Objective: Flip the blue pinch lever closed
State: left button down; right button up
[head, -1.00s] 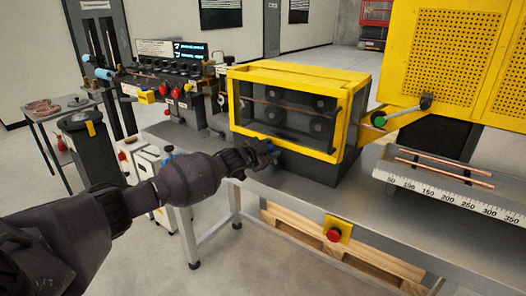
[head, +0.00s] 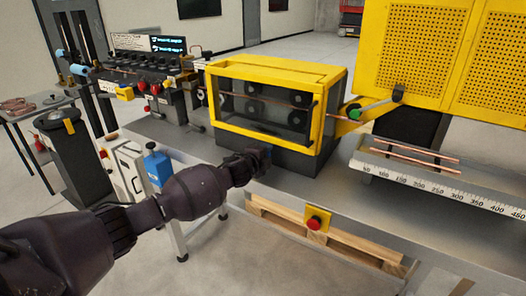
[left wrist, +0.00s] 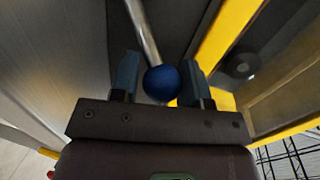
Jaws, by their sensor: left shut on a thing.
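The blue pinch lever shows in the left wrist view as a round blue knob (left wrist: 161,84) on a thin metal rod (left wrist: 143,32). My left gripper (left wrist: 159,76) has its two blue-grey fingers on either side of the knob and is shut on it. In the head view my left gripper (head: 264,158) is low in front of the yellow-framed roller box (head: 285,77), near the bench top. The lever is hidden there behind the gripper. My right gripper is not in view.
The grey bench (head: 330,196) runs along the front, with a red stop button (head: 314,223) on its edge. A white ruler scale (head: 445,194) and copper tubes (head: 424,150) are at right. A blue can (head: 158,167) and a control rig (head: 150,75) are at left.

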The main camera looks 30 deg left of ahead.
pick_arm(q)
jog(key=c, duration=1.9)
grip_release()
jog(key=shift+a+f+m+y, duration=0.2)
jog(key=shift+f+m+y, duration=0.2)
jog(key=shift+m, duration=0.5)
jog(key=shift+o, duration=0.2)
jog(key=o, duration=1.3)
jog(key=shift+f, duration=0.1)
jog(key=shift+d, duration=0.3)
jog(key=shift+s+a+r, duration=0.1)
jog(key=shift+s+r, duration=0.25)
jog(key=shift+s, duration=1.45)
jog(key=shift+s+d+r, duration=0.1)
jog(key=shift+s+r, duration=0.2)
jog(key=shift+s, duration=1.5)
jog(key=shift+s+a+r, duration=0.1)
jog(key=shift+s+r, duration=0.25)
jog(key=shift+s, duration=1.45)
